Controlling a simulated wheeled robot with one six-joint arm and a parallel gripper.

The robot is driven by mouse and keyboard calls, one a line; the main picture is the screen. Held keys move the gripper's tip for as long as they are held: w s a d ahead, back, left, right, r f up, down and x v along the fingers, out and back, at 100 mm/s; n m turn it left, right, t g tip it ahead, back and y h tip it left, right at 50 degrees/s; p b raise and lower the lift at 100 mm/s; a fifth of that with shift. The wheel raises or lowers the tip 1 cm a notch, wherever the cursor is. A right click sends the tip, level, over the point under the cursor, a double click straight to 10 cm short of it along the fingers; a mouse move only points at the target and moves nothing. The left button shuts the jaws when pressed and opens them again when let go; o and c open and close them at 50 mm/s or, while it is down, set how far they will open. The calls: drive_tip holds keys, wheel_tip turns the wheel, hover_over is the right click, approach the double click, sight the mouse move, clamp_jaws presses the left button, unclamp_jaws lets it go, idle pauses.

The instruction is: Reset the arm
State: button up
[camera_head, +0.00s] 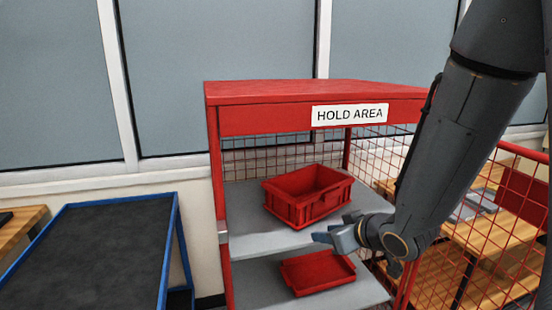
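My arm (453,145) comes down from the upper right of the head view, in front of the right side of a red rack. My gripper (322,237) is at its lower end and points left. It shows in front of the rack's shelves, just below and right of a red bin. The fingers look small and are seen from the side, so I cannot tell whether they are open or shut. I see nothing clearly held in them.
The red rack (262,118) has a "HOLD AREA" sign (349,114). A red bin (290,214) stands on its upper grey shelf, a shallower red tray (318,272) on the lower. A blue-edged cart (170,235) stands left. Red mesh (500,235) and wooden benches are at right.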

drive_tip(key=s+d+f+m+g+h, duration=0.4)
drive_tip(key=s+d+h, duration=0.1)
drive_tip(key=s+d, duration=0.2)
drive_tip(key=s+m+g, duration=0.2)
drive_tip(key=s+g, duration=0.3)
drive_tip(key=s, duration=0.6)
drive_tip(key=shift+a+f, duration=0.15)
drive_tip(key=shift+a, duration=0.2)
